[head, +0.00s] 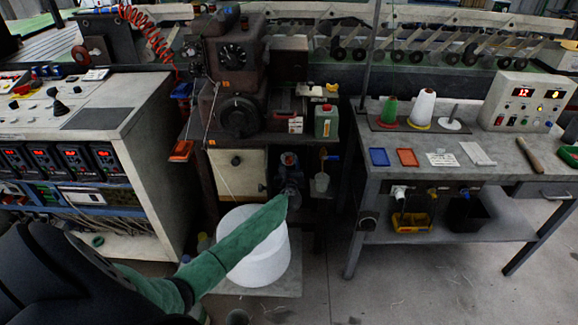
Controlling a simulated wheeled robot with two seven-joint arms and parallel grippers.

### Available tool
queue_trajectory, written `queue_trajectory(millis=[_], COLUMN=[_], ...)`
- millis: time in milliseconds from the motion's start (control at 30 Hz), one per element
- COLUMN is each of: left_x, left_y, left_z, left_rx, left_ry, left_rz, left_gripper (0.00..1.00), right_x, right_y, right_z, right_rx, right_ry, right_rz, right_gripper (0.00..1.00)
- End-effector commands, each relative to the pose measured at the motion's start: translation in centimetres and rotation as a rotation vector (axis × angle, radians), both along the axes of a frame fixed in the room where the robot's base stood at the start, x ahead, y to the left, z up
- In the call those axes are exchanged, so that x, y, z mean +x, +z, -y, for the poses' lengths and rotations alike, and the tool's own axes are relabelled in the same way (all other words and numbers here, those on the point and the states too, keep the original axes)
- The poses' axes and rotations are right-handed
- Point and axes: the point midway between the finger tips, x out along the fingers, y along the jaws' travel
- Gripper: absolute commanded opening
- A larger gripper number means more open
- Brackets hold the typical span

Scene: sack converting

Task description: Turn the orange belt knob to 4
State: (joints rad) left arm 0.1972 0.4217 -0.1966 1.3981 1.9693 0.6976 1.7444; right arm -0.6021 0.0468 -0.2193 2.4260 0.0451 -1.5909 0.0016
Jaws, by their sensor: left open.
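My left arm, in a green sleeve, reaches from the lower left across the white bucket. My left gripper (289,175) is open at its end, in front of the dark stand under the sewing machine, and nothing shows between its fingers. Small red-orange knobs (21,89) sit on the sloped top of the control desk (110,125) at the left, well away from the gripper. Which one is the belt knob, and its setting, are too small to tell. My right gripper is not in view.
A grey bench (470,160) with thread cones and a control box (528,102) fills the right. Floor between bucket and bench is mostly clear.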

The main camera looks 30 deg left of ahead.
Motion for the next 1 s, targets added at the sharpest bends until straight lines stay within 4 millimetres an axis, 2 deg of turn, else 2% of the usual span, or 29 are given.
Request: queue_trajectory(millis=[67,300,733,1000], left_x=[0.0,0.0,-0.1,-0.1], left_y=[0.0,0.0,0.0,0.1], left_z=[0.0,0.0,0.1,0.1], left_rx=[0.0,0.0,0.063,0.217], left_ry=[0.0,0.0,0.001,0.002], left_rz=[0.0,0.0,-0.04,-0.135], left_gripper=[0.5,0.05,0.05,0.05], right_x=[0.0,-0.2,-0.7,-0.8], right_y=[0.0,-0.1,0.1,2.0], right_z=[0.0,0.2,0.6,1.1], right_rx=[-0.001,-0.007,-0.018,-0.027], right_ry=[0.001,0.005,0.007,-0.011], right_rz=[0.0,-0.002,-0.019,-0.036], right_gripper=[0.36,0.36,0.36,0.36])
